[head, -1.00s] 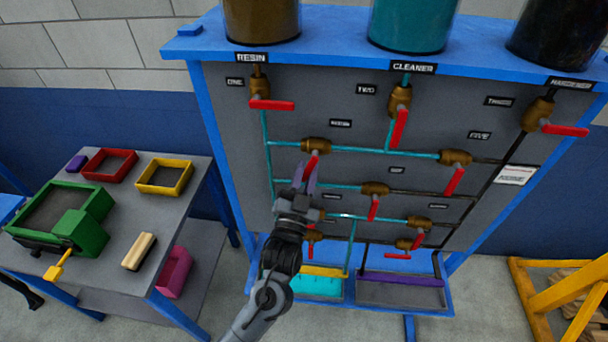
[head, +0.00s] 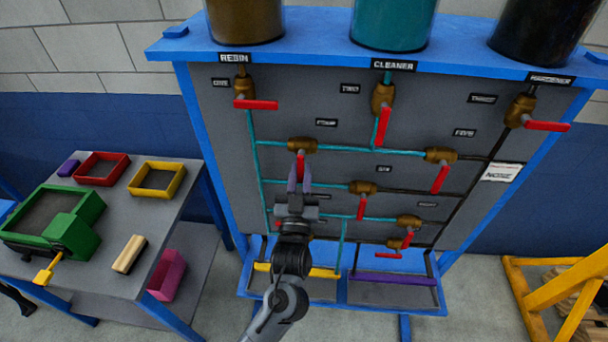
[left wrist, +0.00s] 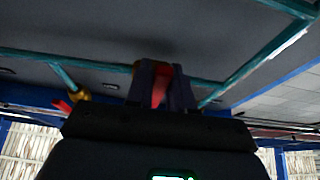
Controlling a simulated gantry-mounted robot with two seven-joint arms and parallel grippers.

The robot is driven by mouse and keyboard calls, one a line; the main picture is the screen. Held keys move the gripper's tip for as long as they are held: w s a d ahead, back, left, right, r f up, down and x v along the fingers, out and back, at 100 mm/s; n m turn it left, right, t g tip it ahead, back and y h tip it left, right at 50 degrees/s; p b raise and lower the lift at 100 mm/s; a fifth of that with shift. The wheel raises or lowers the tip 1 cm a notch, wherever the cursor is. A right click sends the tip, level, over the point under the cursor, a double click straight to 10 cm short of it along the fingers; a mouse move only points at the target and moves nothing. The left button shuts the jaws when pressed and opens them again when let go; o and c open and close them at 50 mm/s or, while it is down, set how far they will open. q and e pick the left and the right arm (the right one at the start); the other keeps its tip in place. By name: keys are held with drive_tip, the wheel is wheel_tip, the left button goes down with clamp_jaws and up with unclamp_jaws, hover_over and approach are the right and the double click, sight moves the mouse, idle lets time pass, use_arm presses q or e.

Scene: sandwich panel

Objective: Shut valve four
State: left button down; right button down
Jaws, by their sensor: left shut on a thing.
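Valve four is a brass valve (head: 302,145) on the upper left teal pipe, below a small label reading FOUR (head: 326,122). Its red handle (head: 300,162) hangs down, across the pipe. My left gripper (head: 300,174) is in front of the panel, its two fingers shut on this handle from either side. In the left wrist view the red handle (left wrist: 159,88) shows between the dark fingers (left wrist: 160,94). The fingers and wrist hide the handle's lower end. My right gripper is not in view.
Other red-handled valves stand close by, such as the cleaner valve (head: 383,98) and valve five (head: 440,154). The panel's blue frame (head: 205,150) borders the left. A side table (head: 112,205) holds a red tray (head: 101,168), a yellow tray and a green box.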

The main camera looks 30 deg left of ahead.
use_arm(q)
drive_tip(key=c, duration=1.1)
unclamp_jaws()
drive_tip(key=shift+s+d+f, duration=0.1)
drive_tip(key=shift+s+d+f, duration=0.1)
drive_tip(key=shift+s+f, duration=0.05)
drive_tip(key=shift+s, duration=0.1)
drive_tip(key=shift+b+v, duration=0.7)
drive_tip(key=shift+v, duration=4.25)
